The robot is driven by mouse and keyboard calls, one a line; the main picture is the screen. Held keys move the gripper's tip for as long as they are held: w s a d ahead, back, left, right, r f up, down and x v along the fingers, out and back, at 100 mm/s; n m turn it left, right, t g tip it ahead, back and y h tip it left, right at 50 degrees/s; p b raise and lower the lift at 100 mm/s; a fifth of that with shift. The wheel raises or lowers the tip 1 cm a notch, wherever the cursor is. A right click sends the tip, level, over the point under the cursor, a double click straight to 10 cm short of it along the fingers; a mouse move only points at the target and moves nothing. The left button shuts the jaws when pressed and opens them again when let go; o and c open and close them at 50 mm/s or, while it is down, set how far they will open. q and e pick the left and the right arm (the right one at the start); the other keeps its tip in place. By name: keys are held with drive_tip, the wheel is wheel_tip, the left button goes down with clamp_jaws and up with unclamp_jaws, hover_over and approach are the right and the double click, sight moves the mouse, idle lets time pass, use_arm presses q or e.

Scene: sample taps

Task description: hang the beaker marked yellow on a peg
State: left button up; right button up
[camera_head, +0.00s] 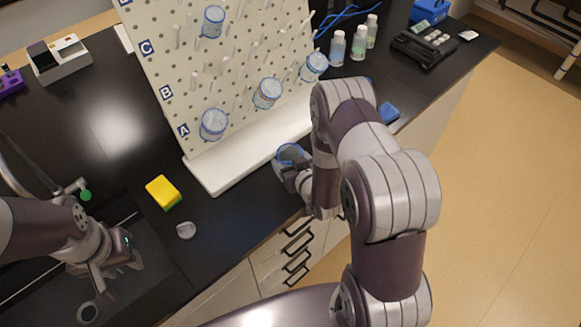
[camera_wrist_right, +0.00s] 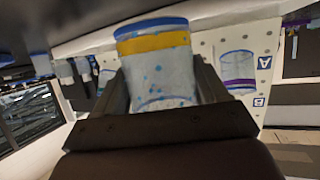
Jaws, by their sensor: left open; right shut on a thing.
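The beaker marked yellow (camera_wrist_right: 158,62) is clear with a blue rim and a yellow band. In the right wrist view it stands between the fingers of my right gripper (camera_wrist_right: 162,85), which is shut on it. In the head view the beaker (camera_head: 291,153) shows partly, in front of the pegboard's base, with my right gripper (camera_head: 288,172) and arm hiding the rest. The white pegboard (camera_head: 190,85) has rows marked A, B and C; many pegs are bare. My left gripper (camera_head: 113,283) is open and empty over the sink at lower left.
Other beakers hang on the board, including ones at lower left (camera_head: 214,124), middle (camera_head: 267,93), right (camera_head: 315,66) and top (camera_head: 213,21). A yellow sponge (camera_head: 163,192) and small white dish (camera_head: 186,230) lie on the black counter. Bottles (camera_head: 338,48) stand right of the board.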

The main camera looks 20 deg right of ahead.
wheel_tip(320, 180, down, 4)
drive_tip(key=shift+s+a+r+p, duration=0.1)
drive_tip(key=shift+a+p, duration=0.05)
drive_tip(key=shift+p, duration=0.25)
drive_tip(key=shift+f, duration=0.35)
drive_tip(key=o, duration=1)
drive_tip(key=shift+r, duration=0.2)
